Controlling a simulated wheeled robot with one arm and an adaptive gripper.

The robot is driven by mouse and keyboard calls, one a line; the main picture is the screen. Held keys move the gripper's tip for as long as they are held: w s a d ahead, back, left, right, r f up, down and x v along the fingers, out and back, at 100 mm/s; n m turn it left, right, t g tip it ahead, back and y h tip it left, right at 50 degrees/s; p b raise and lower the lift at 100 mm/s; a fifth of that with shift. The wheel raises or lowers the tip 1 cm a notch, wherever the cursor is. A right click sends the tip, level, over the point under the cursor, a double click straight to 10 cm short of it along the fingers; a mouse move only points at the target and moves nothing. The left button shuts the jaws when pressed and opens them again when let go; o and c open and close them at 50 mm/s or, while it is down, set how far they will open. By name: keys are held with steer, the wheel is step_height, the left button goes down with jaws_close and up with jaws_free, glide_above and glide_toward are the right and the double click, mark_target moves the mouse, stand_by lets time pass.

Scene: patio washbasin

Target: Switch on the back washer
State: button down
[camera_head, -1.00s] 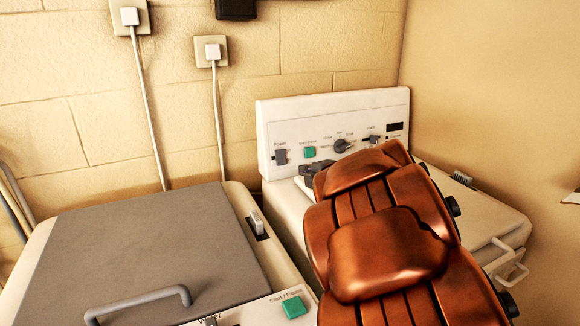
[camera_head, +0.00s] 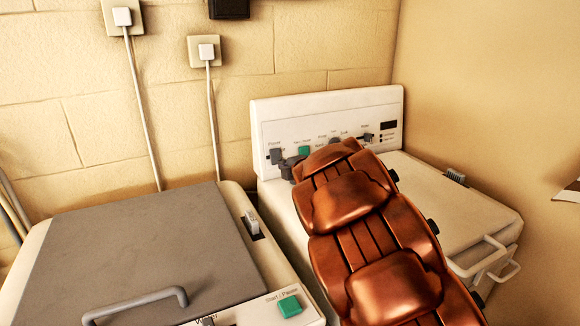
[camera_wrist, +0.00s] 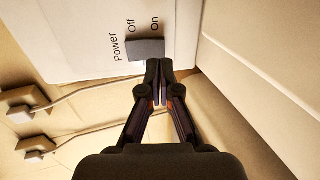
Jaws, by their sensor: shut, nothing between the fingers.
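The back washer (camera_head: 440,195) is the white machine at right, with an upright control panel (camera_head: 352,108). Its grey power switch (camera_head: 276,156) is at the panel's left end. In the wrist view the same switch (camera_wrist: 146,48) lies beside the labels Power, Off and On; I cannot tell its setting. My gripper (camera_wrist: 159,65) is shut and empty, its fingertips right at the switch's edge near the On side; contact is unclear. In the head view my gripper (camera_head: 290,166) is a dark shape just right of the switch.
A front washer (camera_head: 140,250) with a grey lid and handle stands at left, with its green Start/Pause button (camera_head: 290,306) at the front. Two wall sockets (camera_head: 204,52) have cords running down behind the machines. A wall closes the right side.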

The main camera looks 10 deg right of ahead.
mark_target(281, 183)
steer(key=shift+p+x, duration=0.3)
steer(key=shift+x, duration=1.4)
steer(key=shift+f, duration=0.1)
steer(key=b, duration=0.3)
steer(key=shift+w+f, duration=0.2)
steer(key=shift+f, duration=0.2)
steer(key=shift+r+t, duration=0.3)
steer(key=v, duration=0.4)
steer(key=f+b+v, duration=0.1)
steer(key=v, duration=0.4)
steer(key=f+v, duration=0.1)
steer(key=v, duration=0.3)
steer(key=shift+s+d+f+b, duration=0.15)
steer(key=shift+s+d+b, duration=0.15)
steer(key=shift+s, duration=0.3)
steer(key=shift+a, duration=0.1)
